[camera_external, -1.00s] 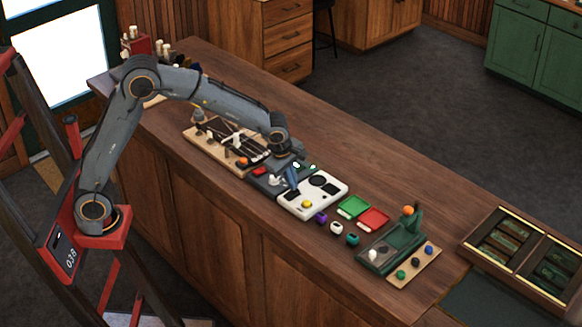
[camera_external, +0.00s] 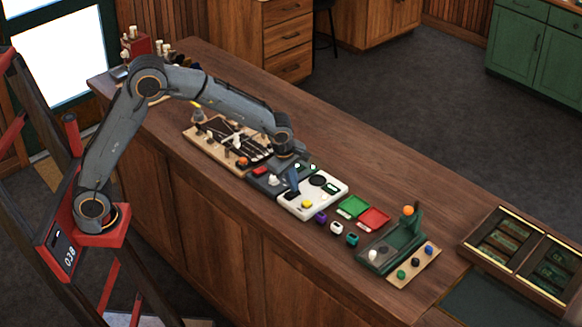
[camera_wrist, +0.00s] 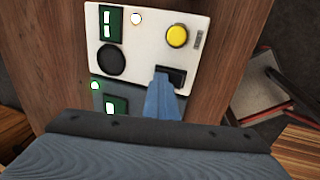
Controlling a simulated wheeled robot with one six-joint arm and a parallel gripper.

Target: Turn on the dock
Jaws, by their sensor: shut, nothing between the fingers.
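The white panel (camera_wrist: 150,50), which I take to be the dock, lies on the wooden counter; it also shows in the external view (camera_external: 328,200). It carries a yellow button (camera_wrist: 177,36), a round black pad (camera_wrist: 111,61), a small green display (camera_wrist: 111,22), a glowing light (camera_wrist: 137,18) and a black switch (camera_wrist: 178,76). My gripper (camera_wrist: 163,76) is shut and empty, its tip over the left part of the black switch. Its tip partly hides the switch; I cannot tell whether they touch. In the external view my gripper (camera_external: 294,187) is at the panel's left end.
A dark grey device (camera_external: 265,184) with a red part adjoins the panel; its green light (camera_wrist: 95,86) glows. Green (camera_external: 353,207) and red (camera_external: 374,219) trays, small coloured pieces and a green stand (camera_external: 400,245) lie right. The counter behind is clear.

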